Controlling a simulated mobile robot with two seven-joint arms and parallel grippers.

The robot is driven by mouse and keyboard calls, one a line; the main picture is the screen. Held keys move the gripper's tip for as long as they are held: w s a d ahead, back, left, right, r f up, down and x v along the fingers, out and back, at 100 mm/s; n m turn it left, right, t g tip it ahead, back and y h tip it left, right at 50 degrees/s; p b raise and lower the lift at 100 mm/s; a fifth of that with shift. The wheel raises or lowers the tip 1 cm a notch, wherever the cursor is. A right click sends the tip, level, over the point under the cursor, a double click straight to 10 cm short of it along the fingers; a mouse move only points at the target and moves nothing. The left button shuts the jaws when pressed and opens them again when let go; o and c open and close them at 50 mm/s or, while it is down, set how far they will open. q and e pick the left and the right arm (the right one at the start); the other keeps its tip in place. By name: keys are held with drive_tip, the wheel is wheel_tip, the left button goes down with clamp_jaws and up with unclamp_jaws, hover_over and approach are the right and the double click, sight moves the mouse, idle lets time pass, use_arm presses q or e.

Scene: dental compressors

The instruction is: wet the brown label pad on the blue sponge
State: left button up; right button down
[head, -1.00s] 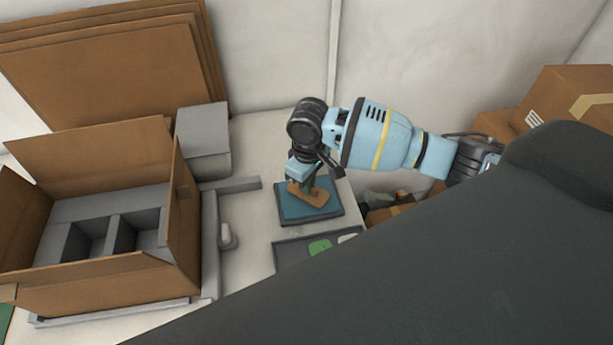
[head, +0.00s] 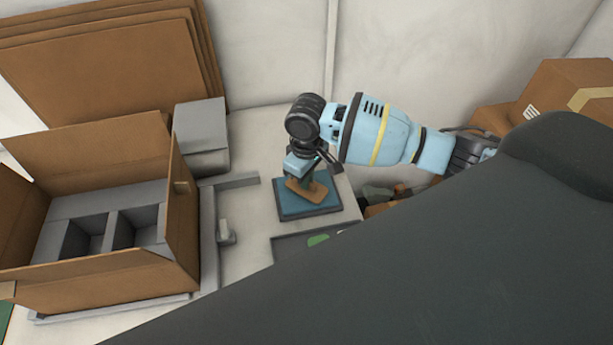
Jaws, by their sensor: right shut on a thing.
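The blue sponge (head: 327,206) lies flat on the white table, right of the open box. The brown label pad (head: 306,192) is over the sponge, tilted in the picture. I cannot tell whether it touches the sponge or is just above it. My right gripper (head: 308,178) comes from above, pointing down, and is shut on the pad's upper part. The wrist and arm partly cover the fingers. My left gripper is not in view.
An open cardboard box (head: 108,290) with grey compartments stands on the left. A grey foam block (head: 202,136) is behind it. A dark tray (head: 284,247) with a green item (head: 318,239) lies in front of the sponge, partly hidden by my dark arm link. Cartons (head: 570,88) stand at the right.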

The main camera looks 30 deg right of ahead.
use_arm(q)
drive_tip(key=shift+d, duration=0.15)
use_arm(e)
drive_tip(key=shift+f, duration=0.45)
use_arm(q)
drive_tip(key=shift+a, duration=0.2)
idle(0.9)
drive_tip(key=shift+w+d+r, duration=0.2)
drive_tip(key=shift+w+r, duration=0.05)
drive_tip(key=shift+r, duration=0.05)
use_arm(e)
drive_tip(key=shift+f, duration=0.15)
idle(0.4)
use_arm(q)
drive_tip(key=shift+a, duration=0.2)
use_arm(e)
drive_tip(key=shift+s+f, duration=0.1)
idle(0.6)
drive_tip(key=shift+r+p, duration=0.65)
drive_tip(key=shift+r, duration=2.55)
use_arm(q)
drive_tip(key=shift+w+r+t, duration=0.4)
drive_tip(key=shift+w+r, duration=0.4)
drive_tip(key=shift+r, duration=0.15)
use_arm(e)
drive_tip(key=shift+r, duration=0.5)
